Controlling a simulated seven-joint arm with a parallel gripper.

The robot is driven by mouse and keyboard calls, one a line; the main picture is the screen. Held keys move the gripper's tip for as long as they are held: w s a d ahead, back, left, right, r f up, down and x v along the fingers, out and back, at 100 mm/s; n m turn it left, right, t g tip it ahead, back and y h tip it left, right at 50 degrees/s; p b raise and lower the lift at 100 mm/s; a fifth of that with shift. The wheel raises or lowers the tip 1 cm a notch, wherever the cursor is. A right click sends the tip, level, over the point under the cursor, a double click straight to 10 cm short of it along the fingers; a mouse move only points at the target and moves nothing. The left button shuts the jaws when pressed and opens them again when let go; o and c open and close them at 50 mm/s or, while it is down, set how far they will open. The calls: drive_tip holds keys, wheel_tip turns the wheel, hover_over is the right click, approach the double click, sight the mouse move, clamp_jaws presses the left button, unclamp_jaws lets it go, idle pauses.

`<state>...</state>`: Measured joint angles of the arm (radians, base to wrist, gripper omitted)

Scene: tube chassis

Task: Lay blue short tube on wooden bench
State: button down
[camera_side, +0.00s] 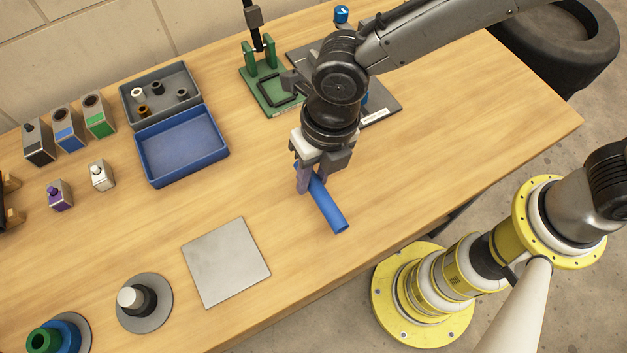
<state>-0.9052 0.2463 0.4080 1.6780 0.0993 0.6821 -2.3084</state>
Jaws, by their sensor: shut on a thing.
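The blue short tube (331,210) is a plain blue cylinder near the middle of the side view. My gripper (308,186) points down and is shut on the tube near its upper-left end, which the fingers partly hide. The tube's free end points to the lower right, toward the bench's front edge. The wooden bench (420,185) lies under it. The tube is at or just above the bench top; I cannot tell whether it touches.
A grey square plate (226,262) lies to the lower left. An empty blue tray (183,150) and a grey tray (159,95) with small parts stand at left. A green fixture (268,88) is behind my gripper. The bench to the right is clear.

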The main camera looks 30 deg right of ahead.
sight(315, 190)
drive_tip(key=shift+f, duration=1.5)
drive_tip(key=shift+f, duration=0.5)
drive_tip(key=shift+f, duration=0.15)
drive_tip(key=c, duration=0.7)
unclamp_jaws()
drive_tip(key=shift+d+f, duration=0.1)
drive_tip(key=shift+f, duration=0.05)
drive_tip(key=shift+o, duration=0.3)
drive_tip(key=shift+d, duration=0.1)
drive_tip(key=shift+d+f, duration=0.1)
wheel_tip(315, 190, up, 14)
drive_tip(key=d, duration=0.1)
drive_tip(key=shift+s+f, duration=0.15)
drive_tip(key=shift+s, duration=0.05)
drive_tip(key=shift+d, duration=0.1)
